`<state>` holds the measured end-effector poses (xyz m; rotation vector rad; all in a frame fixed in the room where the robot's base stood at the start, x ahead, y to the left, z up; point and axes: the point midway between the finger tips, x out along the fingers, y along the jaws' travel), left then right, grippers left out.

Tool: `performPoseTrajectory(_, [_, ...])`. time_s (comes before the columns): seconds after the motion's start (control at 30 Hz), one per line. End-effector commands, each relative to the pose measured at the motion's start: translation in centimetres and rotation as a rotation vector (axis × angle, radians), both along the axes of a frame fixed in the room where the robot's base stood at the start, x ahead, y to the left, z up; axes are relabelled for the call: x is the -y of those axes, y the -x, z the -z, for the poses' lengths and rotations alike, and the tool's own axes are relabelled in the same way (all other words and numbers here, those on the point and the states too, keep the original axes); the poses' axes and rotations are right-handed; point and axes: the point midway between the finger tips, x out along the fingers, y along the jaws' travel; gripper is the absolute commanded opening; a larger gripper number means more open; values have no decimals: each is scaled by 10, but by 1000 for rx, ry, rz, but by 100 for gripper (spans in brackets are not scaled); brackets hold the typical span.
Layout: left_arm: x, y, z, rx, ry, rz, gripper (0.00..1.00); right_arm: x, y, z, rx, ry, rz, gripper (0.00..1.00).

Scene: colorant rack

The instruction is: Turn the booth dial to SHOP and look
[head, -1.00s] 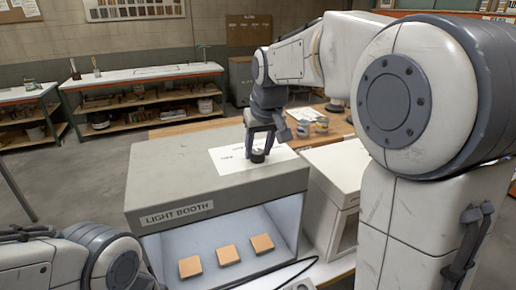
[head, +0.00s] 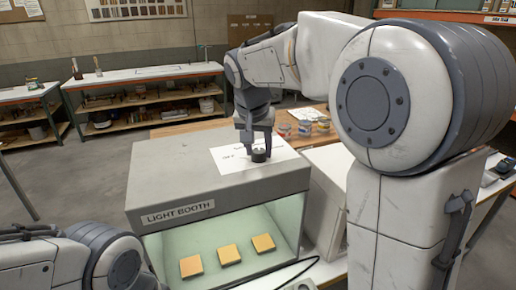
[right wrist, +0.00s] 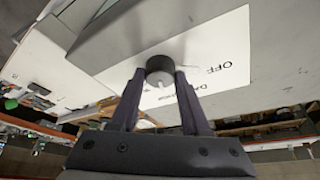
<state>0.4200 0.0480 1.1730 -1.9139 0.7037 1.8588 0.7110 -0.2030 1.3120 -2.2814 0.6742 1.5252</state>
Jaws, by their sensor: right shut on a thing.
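The light booth (head: 150,185) is a grey box with an open, lit front, labelled LIGHT BOOTH. Its black round dial (head: 260,155) stands on a white label plate (head: 228,159) on top. My right gripper (head: 258,148) is shut on the dial from above. In the right wrist view, the fingers sit on either side of the dial (right wrist: 160,66), which has a white pointer mark. OFF and part of a word starting DA are readable on the plate; SHOP is not legible. Three tan square samples (head: 229,254) lie in the booth under greenish light. My left gripper is out of view.
A white box (head: 325,165) stands right of the booth. Several small paint cans (head: 304,128) stand on the wooden table behind. A dark cable (head: 290,269) runs along the front. Benches (head: 140,75) line the back wall.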

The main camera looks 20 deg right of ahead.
Motion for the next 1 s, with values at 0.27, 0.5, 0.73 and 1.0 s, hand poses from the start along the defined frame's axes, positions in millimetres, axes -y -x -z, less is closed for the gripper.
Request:
performPoseTrajectory(0.27, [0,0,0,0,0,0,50,0,-1,-1,4,0,3,0])
performPoseTrajectory(0.5, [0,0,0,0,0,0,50,0,0,-1,3,-1,2,76])
performPoseTrajectory(0.73, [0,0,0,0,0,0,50,0,0,-1,1,0,3,76])
performPoseTrajectory(1.0, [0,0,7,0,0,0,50,-7,9,-27,8,-2,1,76])
